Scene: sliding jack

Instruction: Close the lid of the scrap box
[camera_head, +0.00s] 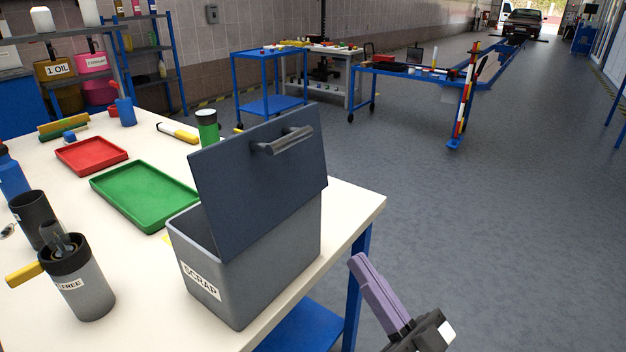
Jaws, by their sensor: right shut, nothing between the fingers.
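The grey scrap box (270,275) with a white "SCRAP" label stands at the right front edge of the white-topped table. Its dark blue-grey lid (245,190) is open, standing steeply up along the box's right side. A bar handle (283,141) sits near the lid's top edge, on the face turned toward me. Part of the box's opening shows left of the lid; most of the inside is hidden. My right gripper (360,266) is off the table's right side, below and right of the box, its purple fingers shut and empty, apart from the box. My left gripper is not in view.
On the table (340,215) are a green tray (140,192), a red tray (91,156), a green-bodied container (208,126) behind the lid and a grey "FREE" cup (86,290) left of the box. The floor to the right is clear up to a blue bench (410,71).

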